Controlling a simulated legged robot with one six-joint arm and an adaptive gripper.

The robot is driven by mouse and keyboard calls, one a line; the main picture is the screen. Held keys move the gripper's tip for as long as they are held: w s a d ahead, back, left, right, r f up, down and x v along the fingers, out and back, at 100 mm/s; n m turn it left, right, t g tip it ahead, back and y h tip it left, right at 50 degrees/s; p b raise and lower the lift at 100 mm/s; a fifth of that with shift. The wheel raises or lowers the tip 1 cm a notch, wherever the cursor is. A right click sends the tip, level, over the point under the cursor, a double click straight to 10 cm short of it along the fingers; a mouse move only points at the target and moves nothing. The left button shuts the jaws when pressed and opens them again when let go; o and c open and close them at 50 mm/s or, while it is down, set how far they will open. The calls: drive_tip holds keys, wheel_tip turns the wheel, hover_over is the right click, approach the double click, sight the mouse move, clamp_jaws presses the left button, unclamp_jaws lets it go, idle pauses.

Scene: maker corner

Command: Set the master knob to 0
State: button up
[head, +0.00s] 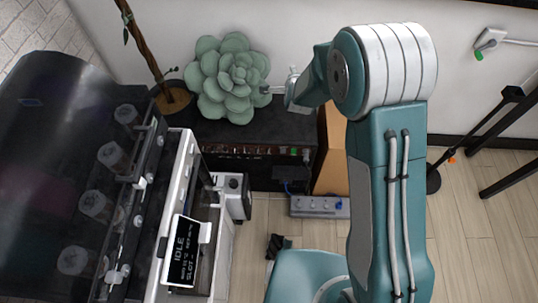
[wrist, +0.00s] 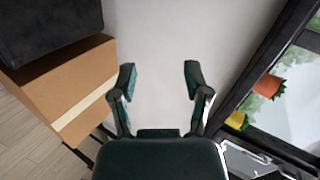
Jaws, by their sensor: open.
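My gripper (wrist: 159,80) is open and empty in the wrist view, its two dark fingers apart with pale wall behind them. In the head view my arm bends over at the upper middle, and its end is near the green succulent, partly hidden and too small to read. A grey box with several small knobs (head: 318,207) lies low near the wall, with a blue spot at its right end. I cannot tell which knob is the master knob or where it points. My gripper is well above and apart from this box, which does not show in the wrist view.
A black cabinet (head: 258,133) with the succulent (head: 226,78) on it stands against the wall. A cardboard box (wrist: 72,88) is beside it. A large machine with an "IDLE" screen (head: 185,251) fills the left. A black stand (head: 433,181) is at right. Some wooden floor is clear.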

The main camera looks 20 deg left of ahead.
drive_tip(key=s+a+f+m+t, duration=0.1)
drive_tip(key=a+f+m, duration=0.35)
drive_tip(key=f, duration=0.75)
drive_tip(key=m+t+y, duration=0.1)
drive_tip(key=m+t, duration=0.3)
drive_tip(key=t, duration=0.1)
approach(268, 151)
drive_tip(key=x, duration=0.8)
drive_tip(key=shift+w+a+f, duration=0.2)
drive_tip(key=shift+w+f, duration=0.1)
drive_tip(key=shift+f, duration=0.2)
clamp_jaws()
